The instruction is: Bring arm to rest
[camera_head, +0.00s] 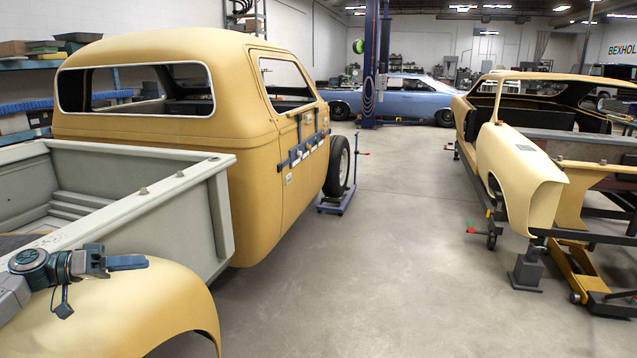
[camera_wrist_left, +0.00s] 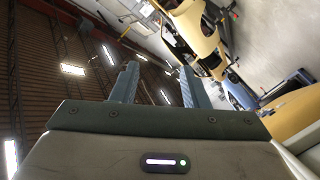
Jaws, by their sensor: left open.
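My left gripper (camera_head: 128,262) comes in at the lower left of the head view, above the yellow rear fender of the truck. Its blue-grey fingers point to the right. In the left wrist view the two fingers of my left gripper (camera_wrist_left: 157,88) stand apart with nothing between them, so it is open and empty. Beyond them the wrist view shows the ceiling and, tilted, part of the workshop. My right gripper is in neither view.
A yellow truck cab (camera_head: 150,110) and grey bed (camera_head: 150,215) fill the left, with a yellow fender (camera_head: 140,300) below my arm. A yellow car shell (camera_head: 515,170) stands on a frame at right. The grey floor (camera_head: 370,260) between them is clear. A blue car (camera_head: 400,97) is far back.

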